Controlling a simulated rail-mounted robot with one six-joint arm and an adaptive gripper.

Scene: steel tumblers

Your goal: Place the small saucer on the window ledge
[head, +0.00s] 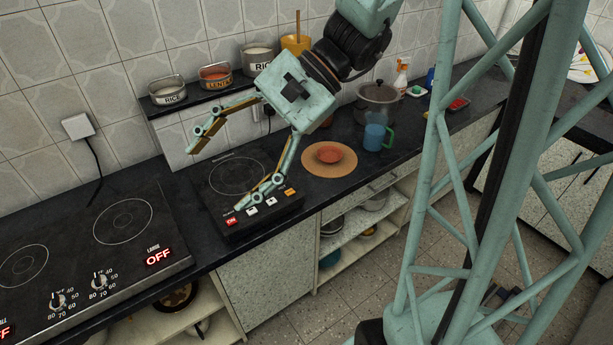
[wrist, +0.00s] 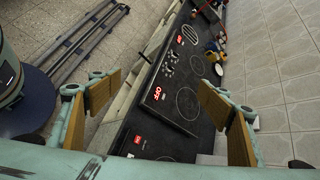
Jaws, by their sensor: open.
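A small reddish-orange saucer or shallow dish (head: 328,154) sits on a round tan mat (head: 344,167) on the dark counter, in the head view. I cannot tell whether anything lies in it. My gripper (head: 216,178) is open and empty above the single hotplate, to the left of the saucer and apart from it. In the wrist view my gripper (wrist: 158,95) has its two fingers wide apart with nothing between them. The saucer cannot be made out in the wrist view. No window ledge can be clearly made out.
The single hotplate (head: 237,174) has a lit ON label. A larger cooktop (head: 122,221) at left reads OFF. A blue-green mug (head: 374,137) and a pot (head: 377,100) stand right of the saucer. A wall shelf (head: 205,98) holds labelled tins.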

